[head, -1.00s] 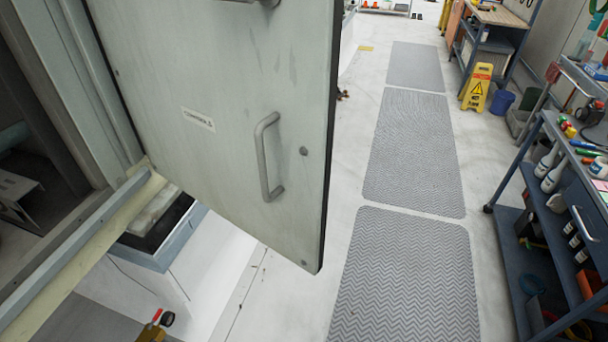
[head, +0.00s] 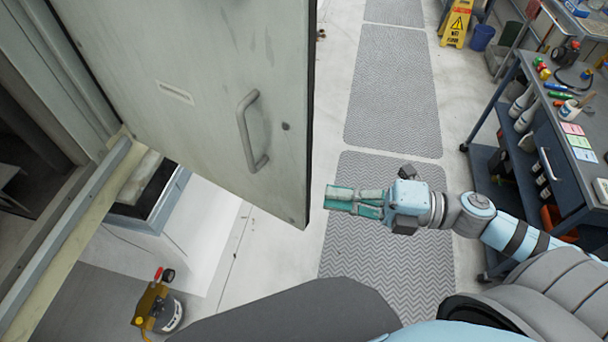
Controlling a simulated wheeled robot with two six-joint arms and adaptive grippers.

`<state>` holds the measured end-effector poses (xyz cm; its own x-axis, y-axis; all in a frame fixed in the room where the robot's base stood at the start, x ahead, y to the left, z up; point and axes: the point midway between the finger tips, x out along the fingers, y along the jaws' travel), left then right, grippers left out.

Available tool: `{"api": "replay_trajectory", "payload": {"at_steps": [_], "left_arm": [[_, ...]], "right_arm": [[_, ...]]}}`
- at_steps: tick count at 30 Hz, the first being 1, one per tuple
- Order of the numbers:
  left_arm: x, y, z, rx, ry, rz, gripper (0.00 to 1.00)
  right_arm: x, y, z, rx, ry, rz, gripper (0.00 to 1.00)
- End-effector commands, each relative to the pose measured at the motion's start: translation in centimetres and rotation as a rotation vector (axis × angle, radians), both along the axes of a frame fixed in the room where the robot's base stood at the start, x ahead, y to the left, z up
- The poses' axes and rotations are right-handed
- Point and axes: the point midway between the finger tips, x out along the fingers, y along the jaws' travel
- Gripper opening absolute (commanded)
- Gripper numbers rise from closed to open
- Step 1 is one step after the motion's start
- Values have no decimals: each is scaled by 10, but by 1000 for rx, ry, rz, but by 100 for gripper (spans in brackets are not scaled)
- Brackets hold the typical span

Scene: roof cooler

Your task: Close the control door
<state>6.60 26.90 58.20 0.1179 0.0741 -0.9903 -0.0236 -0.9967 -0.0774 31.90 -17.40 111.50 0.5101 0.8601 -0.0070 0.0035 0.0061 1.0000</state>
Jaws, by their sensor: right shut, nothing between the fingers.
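The control door (head: 200,130) is a pale grey-green panel standing open, swung out from the cabinet opening at the left of the head view. A grey bar handle (head: 243,130) is on its face, and a small label is beside it. My right gripper (head: 330,199) comes in from the right, pointing left. It is shut and empty. In the picture its fingertips are just right of the door's lower free edge, with a small gap between. My left gripper is not in view.
The cabinet frame and sill (head: 62,245) run along the left. A yellow tool with a red knob (head: 152,300) is at the lower left. A blue tool cart (head: 545,130) stands at right, and a yellow wet-floor sign (head: 457,24) farther back. Grey mats (head: 392,90) cover the clear aisle.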

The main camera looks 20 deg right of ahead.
Motion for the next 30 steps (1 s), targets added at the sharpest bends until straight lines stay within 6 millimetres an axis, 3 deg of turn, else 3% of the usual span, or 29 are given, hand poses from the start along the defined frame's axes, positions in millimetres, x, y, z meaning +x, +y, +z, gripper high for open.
{"api": "replay_trajectory", "payload": {"at_steps": [1, 6, 9, 16, 22, 30], "left_arm": [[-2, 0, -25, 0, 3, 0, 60], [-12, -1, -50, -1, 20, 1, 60], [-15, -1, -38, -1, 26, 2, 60], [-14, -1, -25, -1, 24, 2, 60], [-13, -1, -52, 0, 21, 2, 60], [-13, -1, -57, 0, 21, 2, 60]], "right_arm": [[2, 5, -14, 1, -6, 3, 0], [16, 27, -10, 7, -14, -2, 0], [24, 40, 1, 19, -17, -3, 0], [44, 72, 2, 16, -3, -8, 0], [61, 48, -9, 3, -1, -6, 0], [68, 39, -4, 6, 1, -6, 0]]}}
